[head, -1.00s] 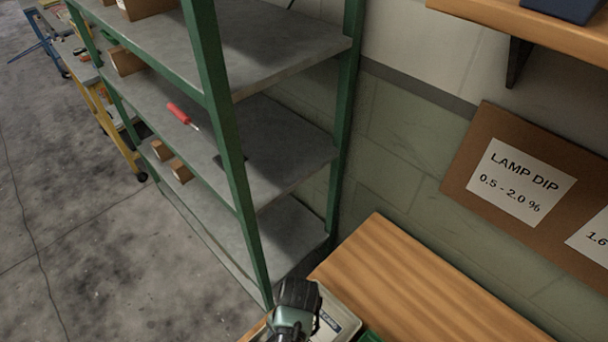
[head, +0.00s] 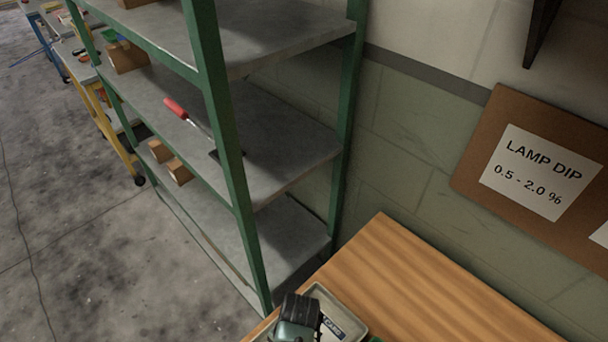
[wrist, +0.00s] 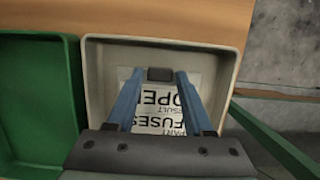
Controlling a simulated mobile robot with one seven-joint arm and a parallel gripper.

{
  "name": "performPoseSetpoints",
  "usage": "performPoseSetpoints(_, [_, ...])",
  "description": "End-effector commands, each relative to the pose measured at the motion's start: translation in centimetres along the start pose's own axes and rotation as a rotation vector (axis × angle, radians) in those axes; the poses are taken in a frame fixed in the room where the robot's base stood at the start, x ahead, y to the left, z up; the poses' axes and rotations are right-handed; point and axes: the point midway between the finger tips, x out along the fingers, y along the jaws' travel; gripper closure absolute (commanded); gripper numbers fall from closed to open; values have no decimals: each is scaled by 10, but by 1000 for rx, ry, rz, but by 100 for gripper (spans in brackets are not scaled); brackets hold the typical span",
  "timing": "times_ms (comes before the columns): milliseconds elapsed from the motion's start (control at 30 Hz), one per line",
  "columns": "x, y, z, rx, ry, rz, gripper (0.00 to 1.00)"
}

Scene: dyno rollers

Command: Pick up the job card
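The job card (wrist: 160,113), white with black print including "OPEN" and "FUSES", lies in a beige tray (wrist: 236,72) in the wrist view. A small dark block (wrist: 160,74) shows at its far edge. My gripper (wrist: 160,82) is over the tray, its two blue fingers apart with the card visible between and beneath them. I cannot tell how high the fingertips are above the card. In the head view the tray (head: 357,326) is at the bottom, partly behind my wrist, with a label ending in "CARD". The card is hidden there.
The tray stands on a wooden bench (head: 420,285). A green bin (wrist: 35,110) is beside it in the wrist view. A green-framed shelf (head: 270,150) holding a red-handled tool (head: 176,108) stands left of the bench. A "LAMP DIP" board (head: 535,170) hangs on the wall.

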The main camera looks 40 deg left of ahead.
Motion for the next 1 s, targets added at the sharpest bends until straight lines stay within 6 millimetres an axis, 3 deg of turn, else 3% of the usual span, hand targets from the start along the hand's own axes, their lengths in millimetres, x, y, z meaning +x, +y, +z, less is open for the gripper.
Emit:
performPoseSetpoints(33, [0, 0, 0, 0, 0, 0, 60])
performPoseSetpoints(267, [0, 0, 0, 0, 0, 0, 100])
performPoseSetpoints(1000, [-35, 0, 9, 0, 0, 0, 100])
